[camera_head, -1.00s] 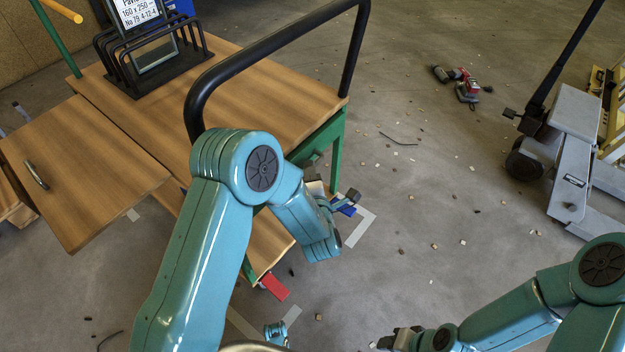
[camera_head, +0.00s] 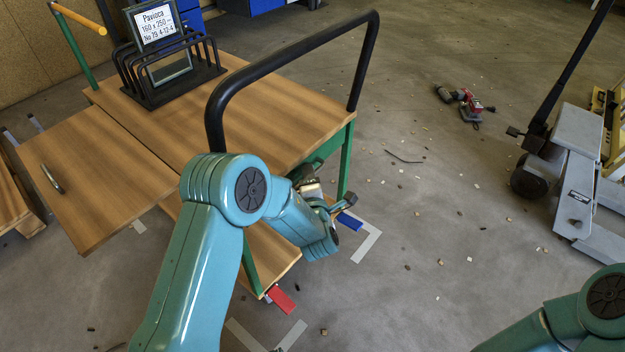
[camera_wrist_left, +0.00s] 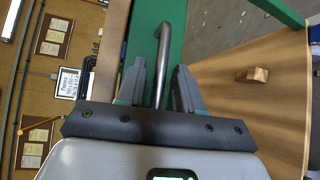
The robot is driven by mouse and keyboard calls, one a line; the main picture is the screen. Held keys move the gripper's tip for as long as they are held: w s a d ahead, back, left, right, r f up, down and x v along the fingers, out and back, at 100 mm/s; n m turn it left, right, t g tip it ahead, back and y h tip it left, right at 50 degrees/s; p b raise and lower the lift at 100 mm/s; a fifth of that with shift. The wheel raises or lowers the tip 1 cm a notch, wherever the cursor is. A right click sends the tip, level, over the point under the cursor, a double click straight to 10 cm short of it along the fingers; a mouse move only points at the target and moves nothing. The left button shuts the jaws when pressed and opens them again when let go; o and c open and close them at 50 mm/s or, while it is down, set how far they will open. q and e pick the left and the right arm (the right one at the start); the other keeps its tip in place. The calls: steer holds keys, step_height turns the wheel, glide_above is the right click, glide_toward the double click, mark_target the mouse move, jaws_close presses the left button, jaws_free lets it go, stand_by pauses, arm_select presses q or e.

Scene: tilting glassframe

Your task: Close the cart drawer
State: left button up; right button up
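The cart (camera_head: 262,103) has a wooden top, green legs and a black push bar. Its green drawer front (camera_wrist_left: 172,22), under the top's edge, fills the upper middle of the left wrist view. A metal bar handle (camera_wrist_left: 161,62) stands out from it. My left gripper (camera_wrist_left: 160,75) has its two fingers apart, one on each side of the handle; I see no clear contact. In the head view the left gripper (camera_head: 304,182) is at the cart's near right side, partly hidden by my arm. How far the drawer is out cannot be told. My right gripper is out of view.
A wooden panel with a handle (camera_head: 95,182) extends at the cart's left. A rack with a sign (camera_head: 168,70) stands on top. A wooden block (camera_wrist_left: 252,75) lies on the wooden surface at right. A pallet truck (camera_head: 575,170) and small debris are on the floor.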

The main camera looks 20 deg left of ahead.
arm_select(q)
steer(key=shift+w+d, duration=0.1)
steer(key=p+v, duration=0.2)
steer(key=v, duration=1.4)
steer(key=shift+f+p, duration=0.1)
steer(key=shift+p, duration=0.2)
